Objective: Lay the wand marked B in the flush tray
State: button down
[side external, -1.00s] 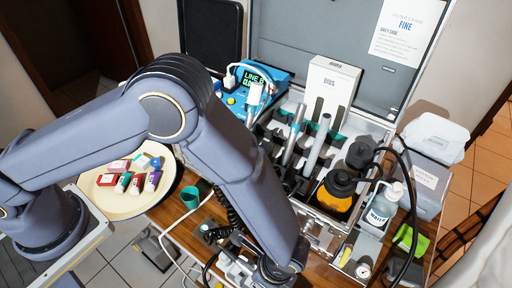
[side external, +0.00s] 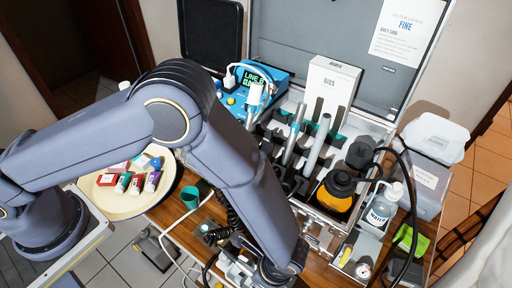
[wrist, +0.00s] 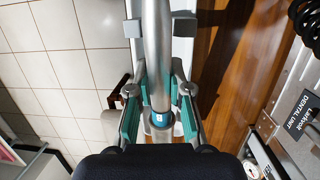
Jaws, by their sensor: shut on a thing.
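In the side view my gripper and this wand are hidden by my arm or cut off at the bottom edge. A pale strip shows beside the wand (wrist: 184,55); I cannot tell if it is the flush tray. I cannot pick out the tray in the side view.
A blue box with a "LINE B" display (side external: 257,76) stands behind. A water bottle (side external: 382,208) and round plate (side external: 110,205) flank the work.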

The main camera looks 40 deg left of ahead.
jog(key=shift+f, duration=0.55)
jog(key=shift+f, duration=0.1)
jog(key=c, duration=1)
grip_release()
jog(key=shift+v, duration=4.05)
jog(key=shift+a, duration=0.1)
